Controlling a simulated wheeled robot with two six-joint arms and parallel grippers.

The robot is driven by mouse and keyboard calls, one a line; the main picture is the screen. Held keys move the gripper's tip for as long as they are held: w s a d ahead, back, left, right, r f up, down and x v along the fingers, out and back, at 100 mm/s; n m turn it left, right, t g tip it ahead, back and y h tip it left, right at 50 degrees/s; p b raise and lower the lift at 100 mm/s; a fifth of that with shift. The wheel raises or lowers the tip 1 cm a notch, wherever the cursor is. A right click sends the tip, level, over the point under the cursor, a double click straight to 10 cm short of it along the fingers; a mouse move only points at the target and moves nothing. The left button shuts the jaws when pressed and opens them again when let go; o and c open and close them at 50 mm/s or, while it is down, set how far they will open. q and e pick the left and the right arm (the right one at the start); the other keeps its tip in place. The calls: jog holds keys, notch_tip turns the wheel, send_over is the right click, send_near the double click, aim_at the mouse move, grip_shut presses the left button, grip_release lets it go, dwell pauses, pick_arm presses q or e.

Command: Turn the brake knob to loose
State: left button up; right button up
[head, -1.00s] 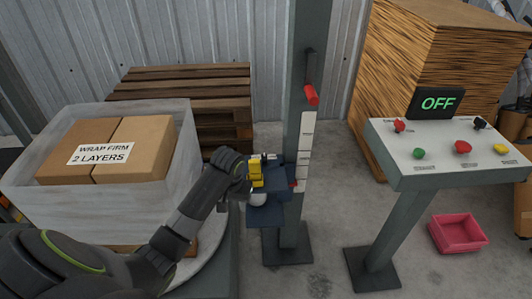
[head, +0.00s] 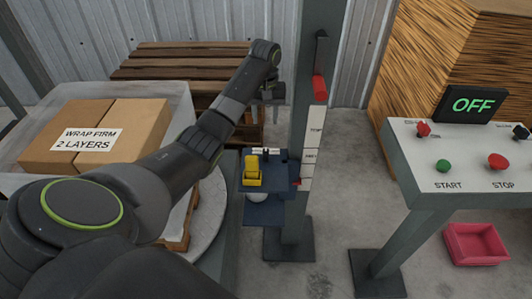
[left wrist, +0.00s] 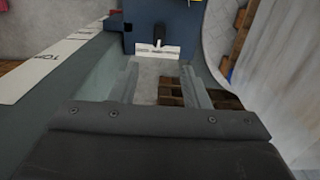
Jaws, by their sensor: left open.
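A dark blue carriage (head: 272,210) is on the grey mast. On its top edge is a small black knob (head: 266,153) in front of a white label plate, which I take for the brake knob. The knob also shows in the left wrist view (left wrist: 158,43), ahead of my fingers; the label's words are too small to read. A yellow part (head: 252,174) sits just left of the knob. My left gripper (head: 271,95) is beyond and above the carriage, beside the mast, apart from the knob. In the left wrist view its fingers (left wrist: 160,85) are spread with nothing between them.
The mast (head: 302,130) with a red handle (head: 319,88) rises close to the right of my left gripper. A wrapped pallet load (head: 92,135) is at the left, wooden pallets (head: 180,60) behind. A control panel (head: 470,195) reading OFF stands at the right.

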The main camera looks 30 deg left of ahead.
pick_arm(q)
send_over(265, 152)
notch_tip(265, 152, down, 8)
jog(key=shift+f, duration=0.1)
notch_tip(265, 152, down, 5)
jog(key=shift+f, duration=0.65)
pick_arm(e)
jog(key=shift+w+f, duration=0.1)
jog(key=shift+w, duration=0.85)
pick_arm(q)
grip_shut()
pick_arm(e)
jog(key=shift+w, duration=0.15)
